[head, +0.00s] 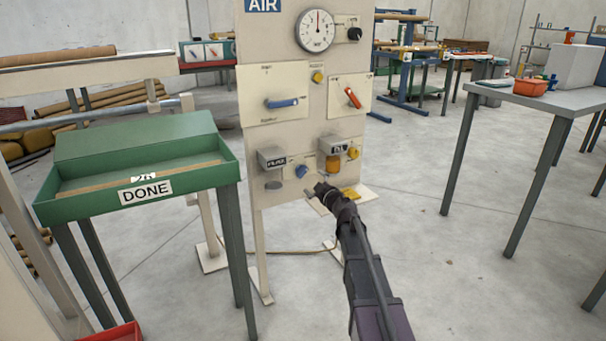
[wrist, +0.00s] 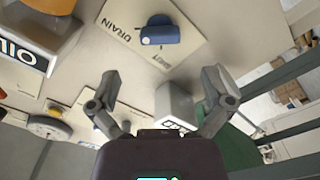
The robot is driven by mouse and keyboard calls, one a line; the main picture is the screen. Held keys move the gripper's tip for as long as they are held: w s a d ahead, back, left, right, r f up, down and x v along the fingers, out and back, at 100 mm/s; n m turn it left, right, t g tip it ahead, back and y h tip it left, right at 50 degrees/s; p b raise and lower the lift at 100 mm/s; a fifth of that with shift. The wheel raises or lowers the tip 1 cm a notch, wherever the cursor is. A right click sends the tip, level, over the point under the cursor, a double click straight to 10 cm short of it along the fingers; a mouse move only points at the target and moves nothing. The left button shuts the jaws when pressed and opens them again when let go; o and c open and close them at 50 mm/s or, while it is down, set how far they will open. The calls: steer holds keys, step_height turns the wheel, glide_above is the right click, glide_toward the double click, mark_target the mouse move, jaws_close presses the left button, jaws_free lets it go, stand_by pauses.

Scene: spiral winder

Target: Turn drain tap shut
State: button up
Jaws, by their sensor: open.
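The drain tap (head: 302,171) is a small blue knob low on the cream air panel (head: 290,210), between two grey-topped units. In the wrist view the blue drain tap (wrist: 160,31) sits near the top on a cream plate (wrist: 185,60) with the words DRAIN and, blurred, what looks like SHUT. Its pointing direction is hard to tell. My gripper (head: 322,188) is just right of and below the tap in the head view. In the wrist view my gripper (wrist: 160,86) has its fingers spread wide, empty and apart from the tap.
A grey box (head: 271,157) and an amber oil bowl (head: 333,162) flank the tap closely. A green DONE tray (head: 222,180) stands left.

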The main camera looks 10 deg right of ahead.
mark_target(304, 173)
steer(key=x, duration=0.8)
steer(key=c, duration=1.1)
